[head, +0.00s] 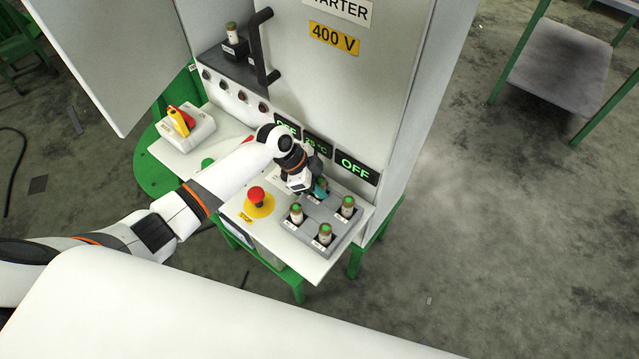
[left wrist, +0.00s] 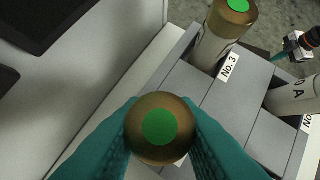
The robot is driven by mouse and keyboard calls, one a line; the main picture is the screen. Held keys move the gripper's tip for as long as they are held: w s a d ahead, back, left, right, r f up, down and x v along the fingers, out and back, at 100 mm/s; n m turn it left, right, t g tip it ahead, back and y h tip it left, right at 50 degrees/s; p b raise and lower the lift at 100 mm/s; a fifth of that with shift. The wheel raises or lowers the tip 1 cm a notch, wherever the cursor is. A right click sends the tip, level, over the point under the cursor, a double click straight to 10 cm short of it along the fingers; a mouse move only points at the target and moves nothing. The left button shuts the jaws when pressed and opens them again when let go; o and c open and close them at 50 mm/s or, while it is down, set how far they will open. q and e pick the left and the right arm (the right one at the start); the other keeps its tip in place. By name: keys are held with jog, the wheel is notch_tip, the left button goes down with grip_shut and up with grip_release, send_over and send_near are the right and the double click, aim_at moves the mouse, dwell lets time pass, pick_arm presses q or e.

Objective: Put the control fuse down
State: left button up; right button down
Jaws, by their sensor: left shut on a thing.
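The control fuse (left wrist: 160,128), brown-capped with a green top, is between the teal fingers of my left gripper (left wrist: 160,150), which is shut on it. Other fuses stand in the holder at the right (head: 347,206), left (head: 296,213) and front (head: 324,234). What looks like my right gripper (left wrist: 288,50) shows small in the left wrist view; its opening is unclear.
A red emergency button (head: 256,195) on a yellow base is left of the holder. The cabinet (head: 350,90) with OFF displays rises close behind. A grey box with a red-yellow switch (head: 182,121) and another fuse (head: 232,33) are farther left.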

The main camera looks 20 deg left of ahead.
pick_arm(q)
jog(key=shift+f, duration=0.15)
jog(key=o, duration=1)
jog(key=v, duration=1.2)
